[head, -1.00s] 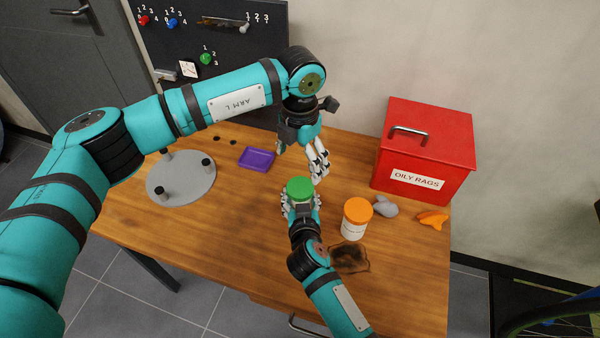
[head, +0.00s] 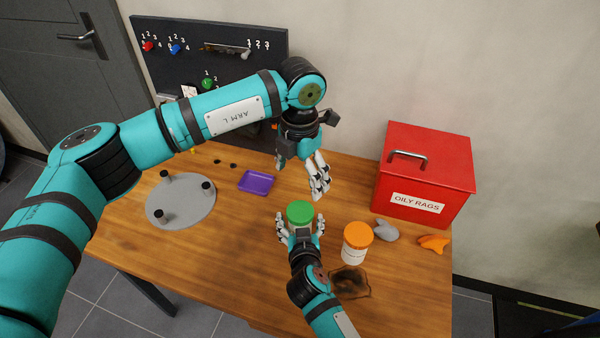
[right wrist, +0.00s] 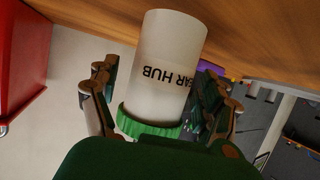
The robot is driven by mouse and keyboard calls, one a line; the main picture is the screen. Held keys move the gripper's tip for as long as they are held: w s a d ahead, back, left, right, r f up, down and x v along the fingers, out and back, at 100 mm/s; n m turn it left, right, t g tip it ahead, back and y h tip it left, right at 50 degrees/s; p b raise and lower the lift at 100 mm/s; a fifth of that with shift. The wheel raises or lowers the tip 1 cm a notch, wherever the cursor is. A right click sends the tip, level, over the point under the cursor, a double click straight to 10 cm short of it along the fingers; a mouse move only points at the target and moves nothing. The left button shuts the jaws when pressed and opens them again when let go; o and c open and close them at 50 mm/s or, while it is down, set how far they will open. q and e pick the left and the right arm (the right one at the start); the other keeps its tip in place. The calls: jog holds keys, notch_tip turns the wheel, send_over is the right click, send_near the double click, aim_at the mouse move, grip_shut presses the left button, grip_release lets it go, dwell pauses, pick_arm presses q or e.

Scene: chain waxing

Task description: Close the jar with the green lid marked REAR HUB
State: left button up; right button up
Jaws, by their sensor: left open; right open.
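The green lid (head: 300,211) sits on top of a pale jar on the table. In the right wrist view the jar (right wrist: 172,60) appears upside down, its label reading "AR HUB" with the start cut off, and the ridged green lid (right wrist: 150,124) covers its mouth. How tightly the lid is seated cannot be told. My right gripper (head: 301,226) is open, its fingers on both sides of the jar with gaps showing in the wrist view. My left gripper (head: 319,186) is open and empty, above and behind the lid, fingers pointing down.
An orange-lidded jar (head: 355,246) stands close to the right of my right gripper. Beyond it are a grey lump (head: 386,231), an orange rag (head: 433,243) and the red OILY RAGS box (head: 424,181). A purple tray (head: 256,182) and grey round plate (head: 181,203) lie left.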

jog(key=a+v, duration=0.1)
jog(key=v, duration=1.1)
jog(key=shift+d, duration=0.45)
